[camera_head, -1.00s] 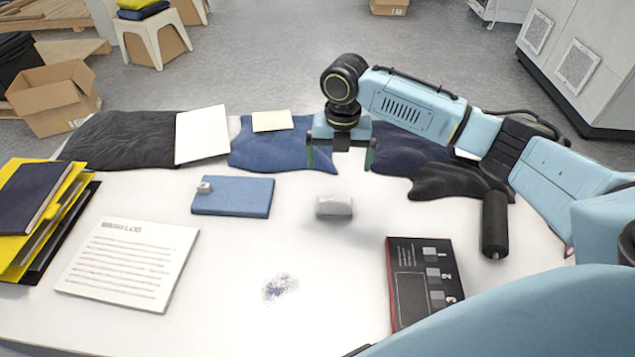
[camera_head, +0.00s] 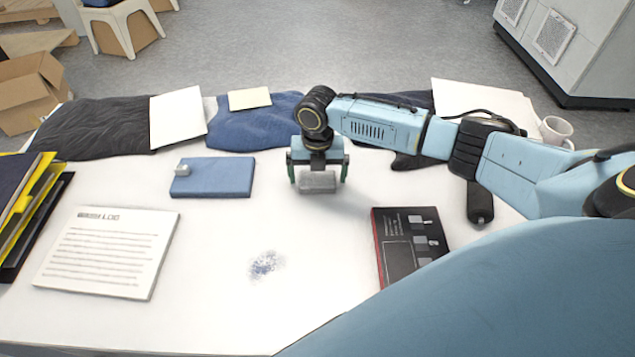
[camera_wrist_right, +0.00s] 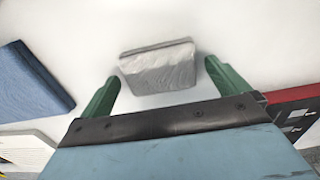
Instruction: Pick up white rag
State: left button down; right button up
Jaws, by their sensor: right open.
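The white rag (camera_head: 318,183) is a small, folded, greyish-white block on the white table, near its middle. My right gripper (camera_head: 318,180) is open and points down over it, with one green finger to either side of the rag in the head view. In the right wrist view the rag (camera_wrist_right: 158,68) lies just ahead of the fingertips of the open gripper (camera_wrist_right: 160,80), in line with the gap between them. I cannot tell whether a finger touches it. My left gripper is not in view.
A blue pad (camera_head: 212,178) lies left of the rag, and a black and red panel (camera_head: 408,243) lies to its lower right. A printed log sheet (camera_head: 108,250) and a blue smudge (camera_head: 265,265) are nearer. Dark cloths (camera_head: 95,125) line the far edge.

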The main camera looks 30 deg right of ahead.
aim_at(317, 178)
jog(key=shift+f, duration=0.35)
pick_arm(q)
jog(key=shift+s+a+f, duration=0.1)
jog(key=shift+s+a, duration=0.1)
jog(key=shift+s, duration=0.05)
pick_arm(e)
jog(key=c, duration=0.9)
notch_tip(317, 178, up, 9)
jog(key=shift+r+p, duration=0.1)
jog(key=shift+p, duration=0.9)
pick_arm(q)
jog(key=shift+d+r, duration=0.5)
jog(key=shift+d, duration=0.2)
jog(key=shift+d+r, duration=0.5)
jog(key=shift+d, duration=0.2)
pick_arm(e)
jog(key=shift+r, duration=0.5)
